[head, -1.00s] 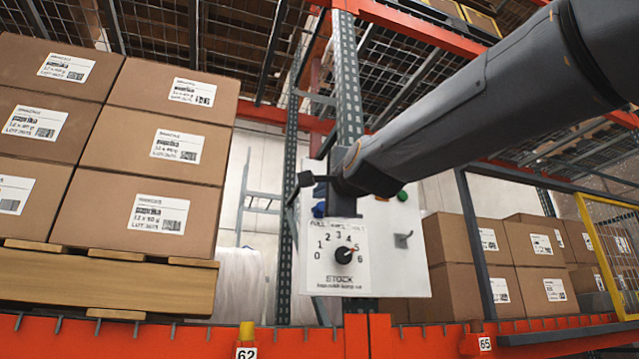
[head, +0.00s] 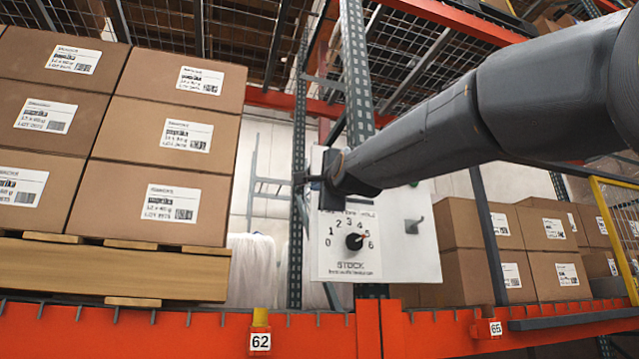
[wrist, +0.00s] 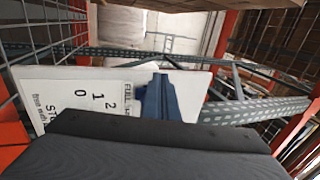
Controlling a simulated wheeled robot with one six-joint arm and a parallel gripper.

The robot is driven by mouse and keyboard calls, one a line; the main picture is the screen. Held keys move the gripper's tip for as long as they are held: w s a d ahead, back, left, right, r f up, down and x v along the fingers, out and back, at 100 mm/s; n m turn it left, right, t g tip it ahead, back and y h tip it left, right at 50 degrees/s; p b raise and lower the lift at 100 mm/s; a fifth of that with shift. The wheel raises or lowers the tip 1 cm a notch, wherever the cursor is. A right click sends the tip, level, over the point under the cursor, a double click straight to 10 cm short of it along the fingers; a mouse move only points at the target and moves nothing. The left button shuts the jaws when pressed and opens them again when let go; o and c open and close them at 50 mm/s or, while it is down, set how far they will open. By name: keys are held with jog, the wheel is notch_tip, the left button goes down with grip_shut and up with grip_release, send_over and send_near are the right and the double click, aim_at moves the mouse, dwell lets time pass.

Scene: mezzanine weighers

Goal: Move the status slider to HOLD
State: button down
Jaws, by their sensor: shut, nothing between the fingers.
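A white control panel (head: 420,262) hangs on the rack upright, with a printed scale reading FULL at the left and HOLD at the right. My gripper (head: 328,190) is shut and empty, over the panel's upper left.
Below the scale is a black STOCK dial (head: 354,241), its pointer between 5 and 6. Stacked cartons (head: 150,140) stand at the left, more at the right. An orange beam (head: 200,330) runs across the front.

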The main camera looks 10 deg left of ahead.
aim_at(313, 192)
jog(key=shift+w+a, duration=0.25)
jog(key=shift+w, duration=0.2)
jog(key=shift+w+a, duration=0.2)
jog(key=shift+w, duration=0.1)
jog(key=shift+w, duration=0.1)
jog(key=shift+w+a, duration=0.25)
jog(key=shift+w, duration=0.05)
jog(key=shift+w+a, duration=0.15)
jog(key=shift+w, duration=0.15)
jog(key=shift+w+a, duration=0.2)
jog(key=shift+w, duration=0.1)
jog(key=shift+w+a, duration=0.1)
jog(key=shift+w, duration=0.05)
jog(key=shift+s+d, duration=0.2)
jog(key=shift+s, duration=0.05)
jog(key=shift+w+d+b, duration=0.35)
jog(key=shift+d+b, duration=0.25)
jog(key=shift+b, duration=0.95)
jog(key=shift+w+d+b, duration=0.35)
jog(key=shift+d+b, duration=0.25)
jog(key=shift+b, duration=0.95)
